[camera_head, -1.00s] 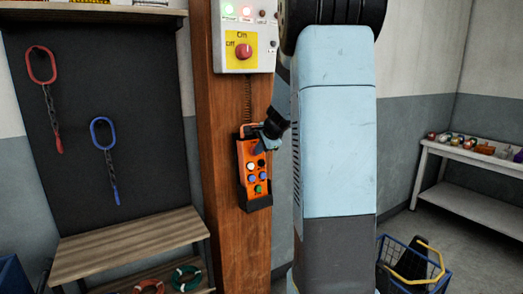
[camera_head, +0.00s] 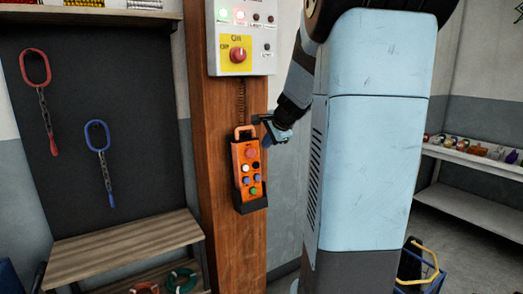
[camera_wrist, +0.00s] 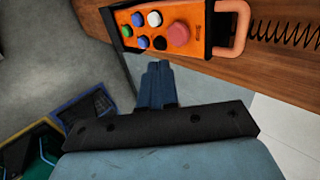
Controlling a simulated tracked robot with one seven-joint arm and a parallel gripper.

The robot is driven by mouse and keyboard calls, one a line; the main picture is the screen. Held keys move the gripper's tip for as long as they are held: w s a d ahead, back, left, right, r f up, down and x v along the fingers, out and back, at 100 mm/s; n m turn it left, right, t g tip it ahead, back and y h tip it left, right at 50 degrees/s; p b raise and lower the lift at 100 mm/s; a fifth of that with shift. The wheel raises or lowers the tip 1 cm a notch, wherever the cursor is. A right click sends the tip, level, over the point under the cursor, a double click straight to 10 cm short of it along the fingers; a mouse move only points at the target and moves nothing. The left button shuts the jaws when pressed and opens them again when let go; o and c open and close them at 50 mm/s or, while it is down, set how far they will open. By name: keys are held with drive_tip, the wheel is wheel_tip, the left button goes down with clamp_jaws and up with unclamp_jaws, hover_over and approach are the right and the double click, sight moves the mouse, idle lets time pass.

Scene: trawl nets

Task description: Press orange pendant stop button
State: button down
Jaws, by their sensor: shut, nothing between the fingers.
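The orange pendant (camera_head: 247,172) hangs upright on the wooden post, its lower end in a black holder. Its large red-pink stop button (camera_head: 251,153) is at the top of its face, above several smaller buttons. In the wrist view the pendant (camera_wrist: 199,47) lies across the top, with the stop button (camera_wrist: 179,34) near its handle. My gripper (camera_head: 262,119) is just right of the pendant's handle in the head view, apart from the button. In the wrist view my gripper (camera_wrist: 157,68) has its fingers closed together, pointing at the pendant, with nothing between them.
A control box (camera_head: 241,38) with a red knob on a yellow plate is above the pendant on the post (camera_head: 220,230). A coiled cord (camera_head: 241,100) runs between them. A bench (camera_head: 120,250) stands left, a shelf with small items (camera_head: 480,168) right.

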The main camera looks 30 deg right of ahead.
drive_tip(key=shift+v, duration=1.6)
idle(1.3)
